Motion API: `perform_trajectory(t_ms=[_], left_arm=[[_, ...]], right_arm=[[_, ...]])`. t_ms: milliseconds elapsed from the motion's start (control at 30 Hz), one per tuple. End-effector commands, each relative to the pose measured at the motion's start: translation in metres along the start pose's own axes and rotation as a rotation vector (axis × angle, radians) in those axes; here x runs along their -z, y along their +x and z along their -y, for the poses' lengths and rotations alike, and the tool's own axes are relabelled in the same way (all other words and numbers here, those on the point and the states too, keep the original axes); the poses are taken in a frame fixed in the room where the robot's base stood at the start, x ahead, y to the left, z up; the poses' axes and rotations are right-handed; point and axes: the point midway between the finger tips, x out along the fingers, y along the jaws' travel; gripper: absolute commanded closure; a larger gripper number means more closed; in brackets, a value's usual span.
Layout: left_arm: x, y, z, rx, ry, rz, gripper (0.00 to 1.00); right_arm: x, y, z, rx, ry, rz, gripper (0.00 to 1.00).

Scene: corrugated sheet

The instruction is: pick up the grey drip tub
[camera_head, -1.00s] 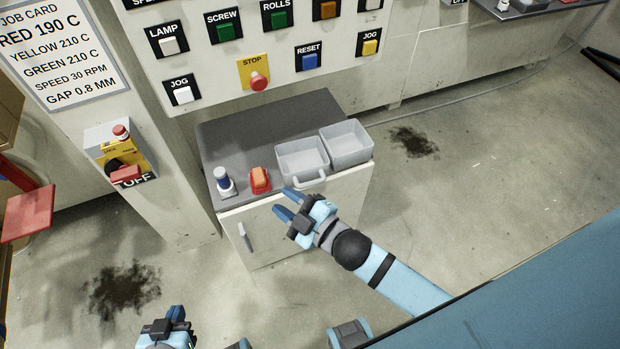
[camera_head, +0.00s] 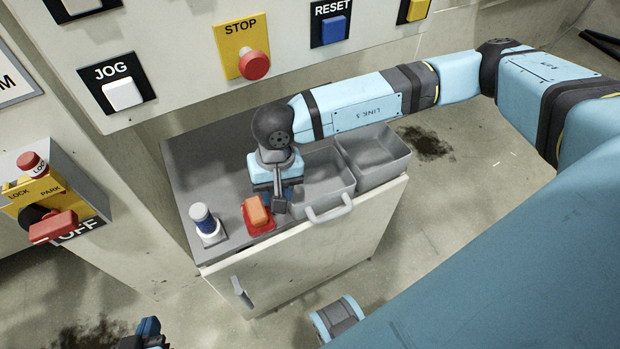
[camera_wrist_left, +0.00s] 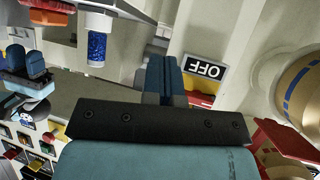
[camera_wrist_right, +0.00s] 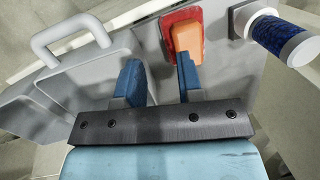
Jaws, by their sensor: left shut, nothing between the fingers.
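Two open grey tubs stand side by side on the cabinet top. The left tub (camera_head: 324,181) has a loop handle at its front; the right tub (camera_head: 377,160) shows no handle. I cannot tell if they are joined. My right gripper (camera_head: 280,200) points down at the left tub's left side, partly hidden by its wrist. In the right wrist view, its fingers (camera_wrist_right: 158,80) are apart, one over the handled tub (camera_wrist_right: 92,82) and one beside the orange-topped red item; contact is unclear. My left gripper (camera_head: 148,328) is shut and empty at the lower left; its fingers show in the left wrist view (camera_wrist_left: 162,78).
The orange-topped red item (camera_head: 257,213) stands close left of my right gripper. A blue-and-white cylinder (camera_head: 205,222) stands farther left. The button panel (camera_head: 300,62) rises behind the cabinet top (camera_head: 205,165). A yellow switch box (camera_head: 45,200) is at the left.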

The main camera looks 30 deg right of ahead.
Motion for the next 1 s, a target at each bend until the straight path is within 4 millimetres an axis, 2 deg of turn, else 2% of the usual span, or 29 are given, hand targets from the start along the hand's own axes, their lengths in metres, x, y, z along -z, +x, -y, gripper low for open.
perform_trajectory(t_ms=[67,200,467,800,1000], left_arm=[[-0.006,0.004,0.000,-0.002,-0.001,-0.003,1.00],[-0.006,0.004,0.000,-0.003,-0.002,-0.006,1.00],[-0.006,0.004,-0.001,-0.006,-0.004,-0.011,1.00],[-0.007,0.006,-0.002,-0.011,-0.009,-0.021,1.00],[-0.006,0.005,-0.002,-0.012,-0.010,-0.022,1.00]], right_arm=[[0.019,0.001,-0.017,-0.071,-0.050,-0.075,0.66],[0.032,0.003,-0.031,-0.129,-0.088,-0.123,0.66],[0.036,0.025,-0.033,-0.131,-0.090,-0.124,0.66],[0.044,0.069,-0.037,-0.129,-0.089,-0.123,0.66],[0.045,0.070,-0.037,-0.128,-0.089,-0.124,0.66]])
